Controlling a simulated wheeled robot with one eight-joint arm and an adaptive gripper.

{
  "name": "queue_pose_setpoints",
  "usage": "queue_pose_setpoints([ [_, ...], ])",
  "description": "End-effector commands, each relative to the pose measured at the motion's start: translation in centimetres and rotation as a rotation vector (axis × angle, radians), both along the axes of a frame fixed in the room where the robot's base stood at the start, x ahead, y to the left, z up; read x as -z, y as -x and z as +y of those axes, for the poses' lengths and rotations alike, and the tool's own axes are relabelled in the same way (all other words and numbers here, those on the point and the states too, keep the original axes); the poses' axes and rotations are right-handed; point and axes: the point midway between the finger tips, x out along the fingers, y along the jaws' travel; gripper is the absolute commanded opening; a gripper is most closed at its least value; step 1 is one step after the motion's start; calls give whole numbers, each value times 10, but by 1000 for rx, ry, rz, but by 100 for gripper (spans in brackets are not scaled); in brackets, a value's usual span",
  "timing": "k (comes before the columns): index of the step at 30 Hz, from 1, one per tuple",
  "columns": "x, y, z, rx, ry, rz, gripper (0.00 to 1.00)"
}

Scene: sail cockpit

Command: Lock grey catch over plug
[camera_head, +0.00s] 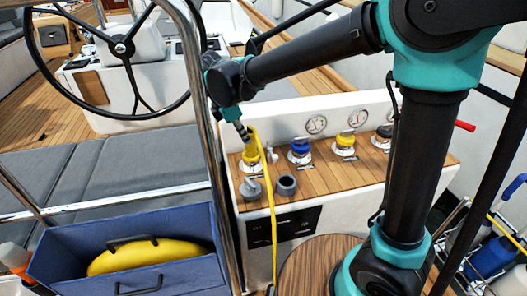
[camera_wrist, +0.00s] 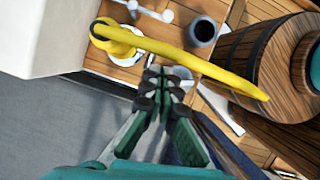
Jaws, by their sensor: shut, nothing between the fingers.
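The yellow plug (camera_head: 251,152) with its yellow cable sits upright in the leftmost socket on the wooden panel. In the wrist view the plug (camera_wrist: 106,33) is at upper left, its cable running right. A small pale grey lever (camera_wrist: 155,14) lies beside the plug; I take it for the catch, but cannot tell whether it is over the plug. My gripper (camera_head: 243,134) is shut and empty, close by the plug in the head view. In the wrist view its fingertips (camera_wrist: 165,84) are below the cable, apart from the lever; it hides part of a grey cap.
Blue (camera_head: 299,149) and yellow (camera_head: 345,142) connectors stand to the right on the panel (camera_head: 325,176). A grey cap (camera_head: 251,188) and a dark cup (camera_head: 287,186) are in front. A steel rail (camera_head: 212,150) rises close on the left. The cable (camera_head: 271,215) hangs over the front.

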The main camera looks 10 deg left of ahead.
Motion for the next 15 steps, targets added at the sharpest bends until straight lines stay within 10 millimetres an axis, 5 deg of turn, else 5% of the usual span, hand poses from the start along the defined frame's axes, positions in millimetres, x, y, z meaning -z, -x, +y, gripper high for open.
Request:
queue_pose_setpoints([
  [5, 14, -4, -4, 2, 0, -1, 0],
  [15, 75, -16, -23, 3, -1, -1, 0],
])
